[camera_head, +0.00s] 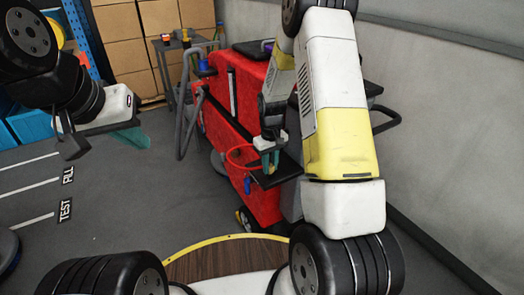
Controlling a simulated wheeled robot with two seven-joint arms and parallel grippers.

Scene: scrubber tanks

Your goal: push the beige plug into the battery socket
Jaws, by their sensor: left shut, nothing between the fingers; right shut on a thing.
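My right gripper (269,162) is shut at the side of the red scrubber machine (232,115), just over a black shelf (280,177). What it holds is mostly hidden between the fingers; a red cable (232,159) loops from beside it, which fits the beige plug, but its shape and colour are too small to make out. I cannot pick out the battery socket, and whether the plug touches it cannot be told. My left gripper (133,137) is shut and empty, out over the floor to the left of the machine.
A small blue part (247,186) hangs below the shelf's left end. Cardboard boxes (122,45) and a small grey table (178,43) stand behind the machine. A grey wall (450,110) closes the right side.

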